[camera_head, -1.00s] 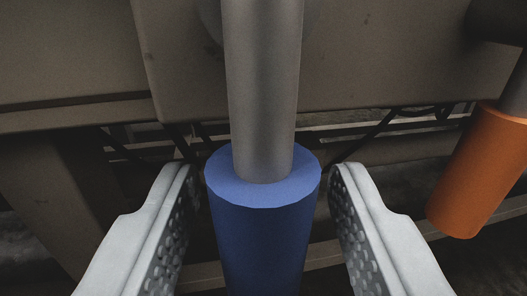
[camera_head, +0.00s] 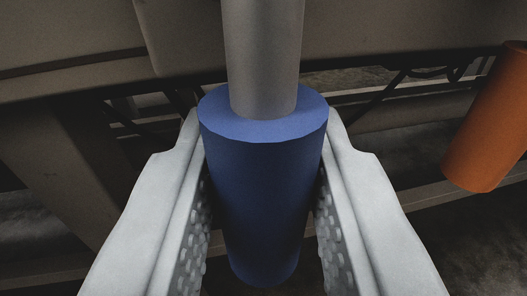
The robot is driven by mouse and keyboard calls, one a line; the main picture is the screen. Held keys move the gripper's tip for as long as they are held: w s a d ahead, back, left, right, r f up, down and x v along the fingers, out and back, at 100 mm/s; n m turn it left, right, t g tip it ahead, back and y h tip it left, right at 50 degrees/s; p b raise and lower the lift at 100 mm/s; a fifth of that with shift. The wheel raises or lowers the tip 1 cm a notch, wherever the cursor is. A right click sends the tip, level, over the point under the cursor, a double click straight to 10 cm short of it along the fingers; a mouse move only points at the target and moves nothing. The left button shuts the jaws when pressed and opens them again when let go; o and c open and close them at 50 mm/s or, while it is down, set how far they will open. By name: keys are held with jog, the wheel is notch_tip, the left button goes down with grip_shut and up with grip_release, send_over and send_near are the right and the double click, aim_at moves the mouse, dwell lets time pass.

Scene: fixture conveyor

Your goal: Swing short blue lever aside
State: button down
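The blue lever has a thick blue cylindrical grip (camera_head: 263,190) on a grey metal rod (camera_head: 262,55). It stands in the middle of the camera view, with the rod rising out of its top. My gripper (camera_head: 264,130) has one pale grey finger on each side of the blue grip. Both fingertips appear to press against its sides, just below the top rim. The pads' contact faces are partly hidden by the grip. The grip's lower end shows between the fingers.
An orange cylindrical grip (camera_head: 487,125) of another lever hangs at the right, apart from my gripper. Brown-grey machine panels (camera_head: 400,40) and a frame with dark cables lie behind. The floor below is dark.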

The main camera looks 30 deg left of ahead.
jog(key=s+a+r+m+g, duration=0.2)
jog(key=s+a+r+m, duration=0.1)
jog(key=m, duration=0.9)
jog(key=shift+a+r+g+y, duration=0.4)
jog(key=shift+a+r, duration=0.1)
jog(key=shift+a, duration=0.1)
jog(key=c, duration=1.2)
grip_release()
jog(key=v, duration=1.7)
jog(key=shift+s+d, duration=0.15)
jog(key=shift+s, duration=0.05)
